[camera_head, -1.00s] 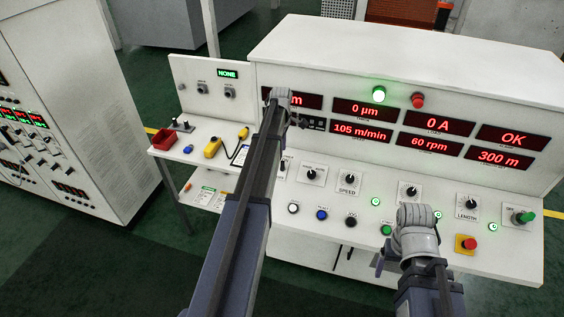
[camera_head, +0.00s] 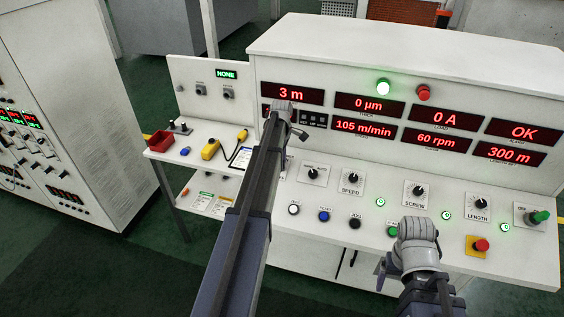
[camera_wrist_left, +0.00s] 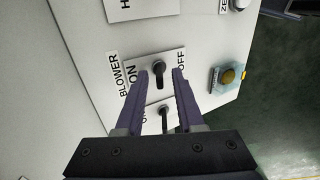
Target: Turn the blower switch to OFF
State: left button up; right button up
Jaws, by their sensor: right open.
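The blower switch (camera_wrist_left: 159,74) is a black lever knob on a white plate in the left wrist view, with ON printed to its left and OFF to its right. Its lever lies roughly along the line between my fingers. My left gripper (camera_wrist_left: 160,84) is open, with one purple finger on each side of the knob and a gap to each. In the head view my left arm hides this gripper and the switch. My right gripper (camera_head: 385,272) is open at the console's front edge, largely hidden by its own wrist.
The white console (camera_head: 330,245) carries a speed knob (camera_head: 350,178), a screw knob (camera_head: 416,190), a length knob (camera_head: 478,203) and a red stop button (camera_head: 481,245). In the left wrist view, another black lever (camera_wrist_left: 165,119) sits between the fingers, nearer the palm.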

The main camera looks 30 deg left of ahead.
pick_arm(q)
grip_shut()
